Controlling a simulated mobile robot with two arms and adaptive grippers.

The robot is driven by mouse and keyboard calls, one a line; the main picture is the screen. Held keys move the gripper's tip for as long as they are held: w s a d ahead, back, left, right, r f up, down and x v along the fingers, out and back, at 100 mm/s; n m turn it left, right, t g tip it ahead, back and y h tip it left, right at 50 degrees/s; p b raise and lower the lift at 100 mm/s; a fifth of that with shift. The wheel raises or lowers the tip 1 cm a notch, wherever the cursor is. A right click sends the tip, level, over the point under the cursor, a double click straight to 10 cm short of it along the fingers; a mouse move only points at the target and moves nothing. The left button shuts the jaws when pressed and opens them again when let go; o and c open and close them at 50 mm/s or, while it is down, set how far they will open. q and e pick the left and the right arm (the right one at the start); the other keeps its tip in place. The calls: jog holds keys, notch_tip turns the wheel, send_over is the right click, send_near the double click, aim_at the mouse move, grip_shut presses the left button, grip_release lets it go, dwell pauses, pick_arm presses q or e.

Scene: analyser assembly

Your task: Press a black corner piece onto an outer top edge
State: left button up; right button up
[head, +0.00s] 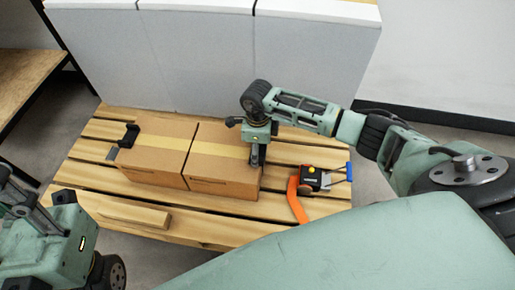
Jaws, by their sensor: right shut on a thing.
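Two brown cardboard boxes, the left box (152,150) and the right box (222,160), stand side by side on a wooden pallet (200,228). A black corner piece (129,135) sits at the left box's outer top edge. My right gripper (257,160) points down at the right box's outer top edge. It is shut on a dark piece, which looks like another black corner piece; the fingers hide most of it, and I cannot tell whether it touches the box. Part of my left arm shows at the lower left, but its gripper is not in view.
An orange strap (297,200) and a black and yellow strapping tool (314,178) with a blue handle lie on the pallet right of the boxes. A loose wooden block (133,213) lies in front. Tall grey panels (205,65) stand behind. A wooden shelf (25,80) is at left.

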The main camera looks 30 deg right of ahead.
jog(key=shift+f, duration=0.4)
dwell(0.4)
jog(key=o, duration=1.1)
